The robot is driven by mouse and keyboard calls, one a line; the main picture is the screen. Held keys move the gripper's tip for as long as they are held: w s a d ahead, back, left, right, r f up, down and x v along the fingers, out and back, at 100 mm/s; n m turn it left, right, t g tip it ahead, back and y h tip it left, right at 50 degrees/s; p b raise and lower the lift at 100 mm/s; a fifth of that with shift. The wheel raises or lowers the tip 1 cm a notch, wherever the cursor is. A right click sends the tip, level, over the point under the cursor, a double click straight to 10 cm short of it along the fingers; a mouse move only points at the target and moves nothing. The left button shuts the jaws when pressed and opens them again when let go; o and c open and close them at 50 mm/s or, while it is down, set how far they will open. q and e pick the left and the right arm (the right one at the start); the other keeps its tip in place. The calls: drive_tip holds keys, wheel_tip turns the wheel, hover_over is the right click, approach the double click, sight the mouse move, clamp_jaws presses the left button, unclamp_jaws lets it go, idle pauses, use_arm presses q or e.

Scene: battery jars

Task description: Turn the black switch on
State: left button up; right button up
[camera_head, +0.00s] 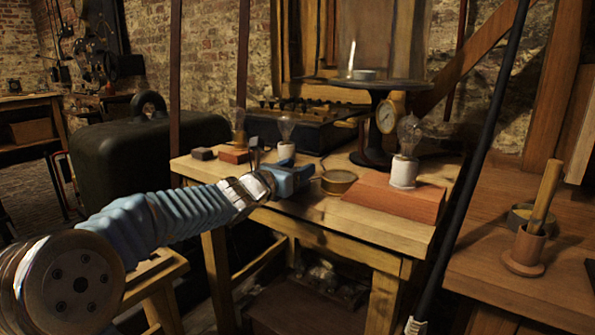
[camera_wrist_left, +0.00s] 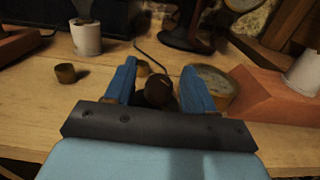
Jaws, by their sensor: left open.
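A dark round knob (camera_wrist_left: 158,91), apparently the black switch, sits between the two blue fingers of my left gripper (camera_wrist_left: 160,70) in the left wrist view. The fingers are apart, one on each side of it; I cannot tell whether they touch it. A thin bent dark rod rises behind it, and a small brass post (camera_wrist_left: 142,68) stands near the left fingertip. In the head view my left gripper (camera_head: 288,178) is low over the wooden table (camera_head: 330,215) and hides the knob. My right gripper is not in view.
A round brass-rimmed instrument (camera_head: 338,181) lies close to the right finger. A bulb in a white socket (camera_head: 404,172) stands on a reddish block (camera_head: 395,197). Another bulb (camera_head: 286,128), a dark stand (camera_head: 380,125) with a glass jar, and a gauge (camera_head: 389,114) stand behind.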

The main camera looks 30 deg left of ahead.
use_arm(q)
drive_tip(key=shift+w, duration=0.3)
